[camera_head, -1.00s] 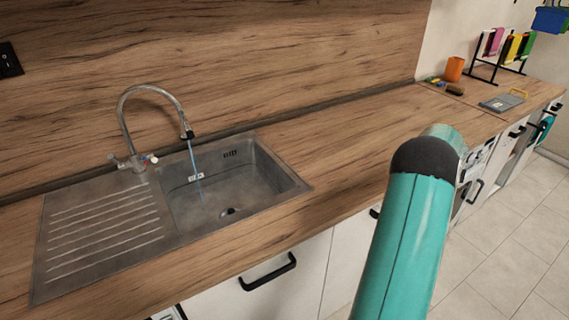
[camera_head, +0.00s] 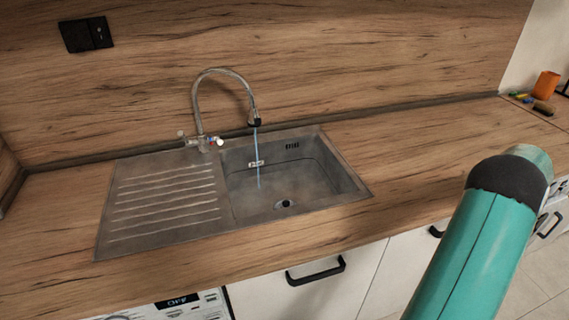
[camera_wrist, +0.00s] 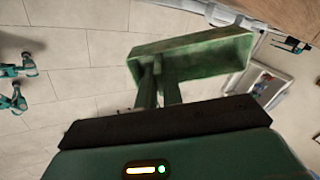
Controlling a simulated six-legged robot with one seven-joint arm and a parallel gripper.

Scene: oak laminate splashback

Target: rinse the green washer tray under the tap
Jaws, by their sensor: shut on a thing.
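The green washer tray (camera_wrist: 205,52) shows in the wrist view, held out over the floor. My gripper (camera_wrist: 158,78) is shut on the tray's near edge, toward its left end. In the head view my gripper and the tray are out of sight; only my teal arm shows at the right. The tap (camera_head: 222,80) is a tall curved spout over the sink. A thin blue stream of water (camera_head: 257,160) runs from it into the sink basin (camera_head: 325,170), which looks empty.
A ribbed drainboard (camera_head: 165,200) lies left of the basin. The wooden counter (camera_head: 420,150) is clear right of the sink. An orange cup (camera_head: 546,85) and small items stand at the far right. Cabinet handles (camera_head: 316,272) stick out below the counter.

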